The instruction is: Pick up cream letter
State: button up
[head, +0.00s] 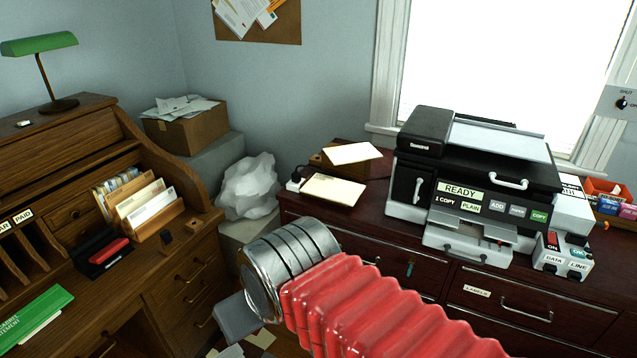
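A cream sheet (334,189) lies flat on the left end of the dark wooden cabinet top. A second cream sheet (354,153) lies on a brown wooden box just behind it. Several cream and white letters (146,205) stand in a rack on the desk at the left. I cannot tell which of these is the cream letter. My arm, with red bellows and a metal collar, reaches in from the lower right and ends in front of the cabinet, below the nearer sheet.
A black printer (475,178) stands on the cabinet (380,243), right of the sheets. A switch box (562,258) sits at its right. A crumpled white bag (248,187) and a cardboard box (187,128) stand between desk and cabinet. A green lamp (40,44) is far left.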

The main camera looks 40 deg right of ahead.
aim_at(329, 188)
jog(key=z, duration=0.15)
jog(key=i, duration=0.9)
jog(key=z, duration=0.25)
